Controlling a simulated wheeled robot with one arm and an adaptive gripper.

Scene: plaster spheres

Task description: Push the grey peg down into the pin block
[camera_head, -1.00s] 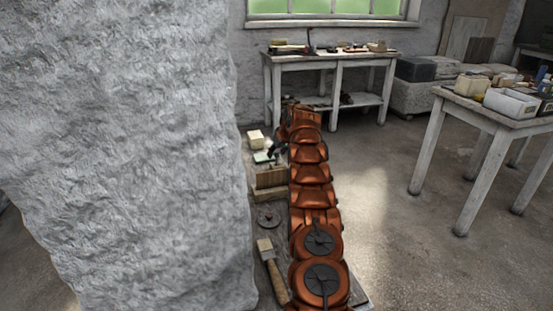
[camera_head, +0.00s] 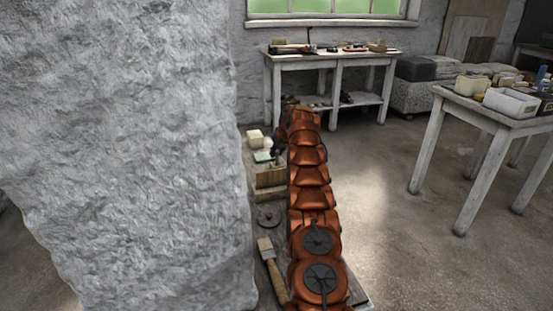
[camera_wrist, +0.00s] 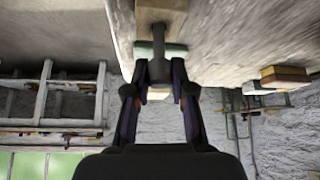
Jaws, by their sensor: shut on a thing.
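In the wrist view, my gripper (camera_wrist: 160,94) has its two dark fingers close together at the rounded end of a dark grey peg (camera_wrist: 158,66). A pale green block (camera_wrist: 174,50) lies behind the peg, across its shaft. The same block seems to show in the head view (camera_head: 262,156), left of my arm's far end. The pin block cannot be told for sure, and how deep the peg sits cannot be seen. In the head view my arm hides most of the gripper, and the peg cannot be made out.
A large rough plaster mass (camera_head: 130,150) stands close on the left. Wooden blocks (camera_head: 269,178), a dark disc (camera_head: 268,216) and a brush (camera_head: 271,266) lie beside my arm. A table (camera_head: 500,112) stands right and a bench (camera_head: 330,58) at the back. Floor between is clear.

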